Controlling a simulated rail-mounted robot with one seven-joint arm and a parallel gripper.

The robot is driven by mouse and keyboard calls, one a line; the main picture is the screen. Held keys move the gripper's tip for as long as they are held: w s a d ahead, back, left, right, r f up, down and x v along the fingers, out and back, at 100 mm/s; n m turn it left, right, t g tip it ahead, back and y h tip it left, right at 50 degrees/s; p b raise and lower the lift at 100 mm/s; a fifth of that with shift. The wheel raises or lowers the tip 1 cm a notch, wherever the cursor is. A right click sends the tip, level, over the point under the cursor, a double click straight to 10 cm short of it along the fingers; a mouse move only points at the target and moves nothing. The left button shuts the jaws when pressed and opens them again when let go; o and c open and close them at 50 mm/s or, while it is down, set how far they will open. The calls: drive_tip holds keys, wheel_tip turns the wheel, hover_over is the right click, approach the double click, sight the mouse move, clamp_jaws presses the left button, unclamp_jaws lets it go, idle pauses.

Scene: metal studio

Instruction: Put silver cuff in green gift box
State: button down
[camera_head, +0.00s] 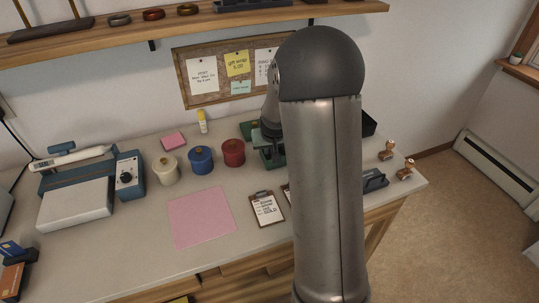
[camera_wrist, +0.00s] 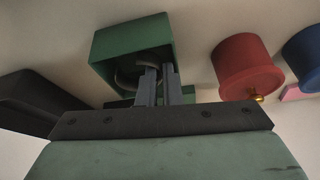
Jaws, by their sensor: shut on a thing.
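The green gift box (camera_wrist: 104,50) is open towards the wrist camera. In the wrist view my gripper (camera_wrist: 154,72) is shut on the silver cuff (camera_wrist: 124,73), a dark grey curved band. The fingertips and the cuff lie across the box's opening, and the cuff seems to be inside its walls; how deep is hard to tell. In the head view green box parts (camera_head: 267,158) show beside my arm, at the back of the table. My arm hides much of that spot, and the cuff cannot be made out there.
A red round box (camera_wrist: 240,62) stands close beside the green box, with a blue one (camera_wrist: 305,50) beyond it. A black tray (camera_wrist: 35,100) is on the box's other side. A clipboard (camera_head: 267,208) and pink mat (camera_head: 202,217) lie in front. A shelf (camera_head: 190,27) hangs above.

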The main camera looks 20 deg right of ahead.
sight(270, 155)
wheel_tip(270, 155, down, 3)
drive_tip(key=shift+f, duration=0.15)
drive_tip(key=shift+s, duration=0.15)
drive_tip(key=c, duration=1.6)
unclamp_jaws()
